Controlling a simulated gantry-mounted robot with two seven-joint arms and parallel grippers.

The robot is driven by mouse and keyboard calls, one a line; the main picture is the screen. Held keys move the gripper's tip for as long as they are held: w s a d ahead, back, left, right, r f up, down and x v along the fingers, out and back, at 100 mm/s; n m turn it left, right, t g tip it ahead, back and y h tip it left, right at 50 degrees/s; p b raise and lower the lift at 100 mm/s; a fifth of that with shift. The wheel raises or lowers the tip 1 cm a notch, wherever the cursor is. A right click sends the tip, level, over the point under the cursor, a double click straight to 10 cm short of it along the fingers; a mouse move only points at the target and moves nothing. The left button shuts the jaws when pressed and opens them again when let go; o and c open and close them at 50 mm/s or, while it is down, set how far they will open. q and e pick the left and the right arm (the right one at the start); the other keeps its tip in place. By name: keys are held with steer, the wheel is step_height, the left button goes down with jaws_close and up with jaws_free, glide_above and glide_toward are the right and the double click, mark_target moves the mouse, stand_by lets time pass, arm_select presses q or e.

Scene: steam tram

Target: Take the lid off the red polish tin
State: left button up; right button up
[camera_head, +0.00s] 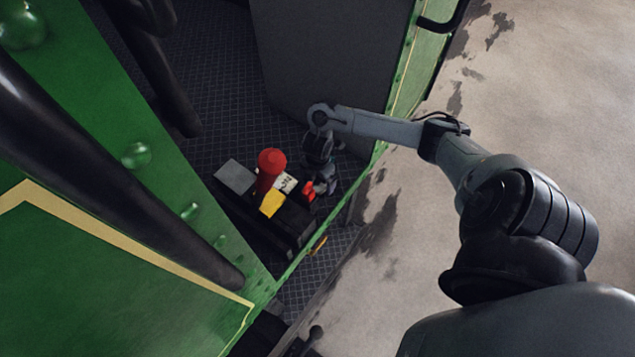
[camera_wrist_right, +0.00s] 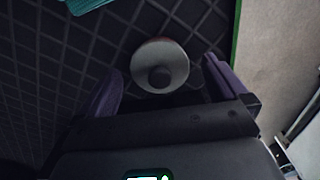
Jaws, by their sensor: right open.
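A round, pale grey lid (camera_wrist_right: 160,66) with a dark knob at its middle lies between the two fingers of my right gripper (camera_wrist_right: 165,88) in the right wrist view. The fingers stand apart on either side of it, and the gripper is open. In the head view my right gripper (camera_head: 322,184) points down beside a small red thing (camera_head: 309,190), likely the polish tin, which the gripper partly hides. I cannot tell whether a finger touches it. A larger red cylinder with a rounded top (camera_head: 271,163) stands to the left. My left gripper is out of view.
A dark box or ledge (camera_head: 285,225) bears a yellow piece (camera_head: 272,204), a white card with print (camera_head: 285,183) and a grey block (camera_head: 235,177). Green tram walls (camera_head: 130,190) and dark handrails (camera_head: 110,190) close in on the left. Patterned floor (camera_head: 225,100) lies behind.

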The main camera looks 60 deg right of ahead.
steer(key=c, duration=1)
steer(key=shift+r, duration=0.1)
steer(key=shift+c, duration=0.2)
steer(key=shift+r, duration=0.75)
step_height(320, 180, up, 3)
steer(key=shift+s+d+f+p, duration=0.1)
steer(key=shift+s+p, duration=0.05)
steer(key=shift+p, duration=0.5)
steer(key=s+d+r+p, duration=0.1)
steer(key=s+d+r, duration=0.1)
steer(key=s, duration=0.3)
steer(key=s+d+r+p, duration=0.1)
steer(key=s+d+r, duration=0.1)
steer(key=s+r, duration=0.2)
steer(key=shift+s+d+r, duration=0.3)
steer(key=shift+s, duration=0.35)
